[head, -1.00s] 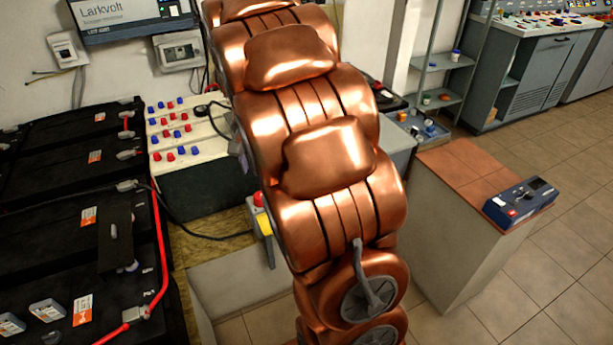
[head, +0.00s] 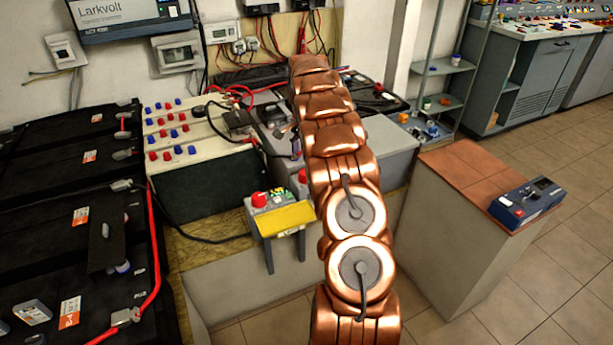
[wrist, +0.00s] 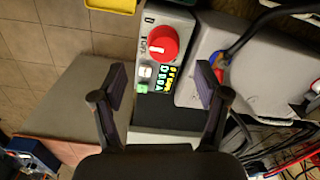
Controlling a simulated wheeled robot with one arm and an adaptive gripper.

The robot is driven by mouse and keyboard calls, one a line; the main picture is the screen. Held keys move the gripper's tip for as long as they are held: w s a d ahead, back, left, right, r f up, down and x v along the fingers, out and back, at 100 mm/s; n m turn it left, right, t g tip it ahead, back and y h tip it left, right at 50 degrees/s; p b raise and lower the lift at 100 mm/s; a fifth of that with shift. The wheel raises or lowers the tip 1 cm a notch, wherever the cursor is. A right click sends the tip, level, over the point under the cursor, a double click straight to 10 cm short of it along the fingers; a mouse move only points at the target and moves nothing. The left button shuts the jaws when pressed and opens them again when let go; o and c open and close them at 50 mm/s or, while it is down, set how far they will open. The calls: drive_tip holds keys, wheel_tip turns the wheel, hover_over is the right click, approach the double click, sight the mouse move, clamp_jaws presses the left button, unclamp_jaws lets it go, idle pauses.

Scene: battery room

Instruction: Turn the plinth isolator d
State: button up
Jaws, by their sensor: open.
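In the wrist view a grey control box (wrist: 178,22) carries a round red knob (wrist: 163,42) with a white pointer mark. A letter that looks like D is printed near it, rotated. Small white and green buttons and a yellow-and-green label strip sit below the knob. My gripper (wrist: 161,82) is open and empty, its two dark fingers apart on either side of the box's lower part, with the knob beyond the fingertips. In the head view red knobs (head: 259,199) show on grey boxes left of my arm. My gripper is hidden there by the arm.
Black batteries (head: 60,190) with red cables stand at the left. A tile-topped plinth (head: 455,170) with a blue device (head: 525,202) stands right of my arm. Cables lie near the fingers' right side.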

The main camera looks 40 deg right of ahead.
sight(306, 176)
drive_tip(key=shift+w+d+f+m, duration=0.1)
drive_tip(key=shift+d+f+m, duration=0.2)
drive_tip(key=shift+d+f, duration=0.55)
drive_tip(key=shift+f, duration=0.1)
drive_tip(key=shift+w+f+p, duration=0.1)
drive_tip(key=shift+f+p, duration=0.25)
drive_tip(key=shift+f, duration=3.35)
drive_tip(key=shift+c, duration=0.4)
drive_tip(key=c, duration=1.1)
